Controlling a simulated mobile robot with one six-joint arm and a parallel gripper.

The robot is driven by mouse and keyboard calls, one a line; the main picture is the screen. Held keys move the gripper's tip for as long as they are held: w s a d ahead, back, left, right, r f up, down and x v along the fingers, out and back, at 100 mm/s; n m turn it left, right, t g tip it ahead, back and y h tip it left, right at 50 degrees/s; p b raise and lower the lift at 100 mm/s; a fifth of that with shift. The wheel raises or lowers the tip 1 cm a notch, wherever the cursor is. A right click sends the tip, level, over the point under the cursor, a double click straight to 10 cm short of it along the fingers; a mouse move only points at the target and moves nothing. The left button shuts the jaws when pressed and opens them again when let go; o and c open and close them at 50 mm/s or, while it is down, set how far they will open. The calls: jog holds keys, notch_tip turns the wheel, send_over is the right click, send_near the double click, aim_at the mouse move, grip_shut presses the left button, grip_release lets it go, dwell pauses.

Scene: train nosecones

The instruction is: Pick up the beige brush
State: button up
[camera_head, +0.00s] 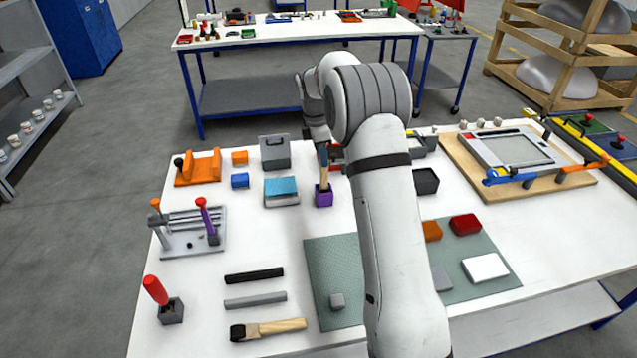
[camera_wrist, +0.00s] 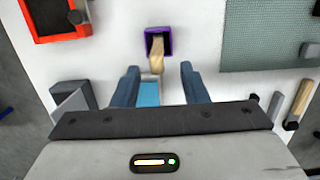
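A brush with a beige wooden handle (camera_head: 324,172) stands upright in a small purple holder (camera_head: 323,196) near the middle of the table. In the wrist view the beige handle (camera_wrist: 157,62) rises from the purple holder (camera_wrist: 153,38) toward me. My gripper (camera_wrist: 158,78) is open, with one blue-grey finger on each side of the handle's line. Nothing is between the fingers that I can see held. The brush's lower end is hidden in the holder. In the head view my arm hides most of the gripper.
A second brush with a wooden handle (camera_head: 275,328) lies at the table's front. A blue-topped block (camera_head: 281,190) and a grey bin (camera_head: 275,152) stand left of the purple holder. A black open box (camera_head: 425,181) is to the right. A green mat (camera_head: 325,258) lies in front.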

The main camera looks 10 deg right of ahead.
jog(key=p, duration=0.2)
send_over(325, 187)
jog(key=f, duration=0.6)
jog(key=shift+w+f, duration=0.25)
jog(key=shift+w, duration=0.15)
grip_shut()
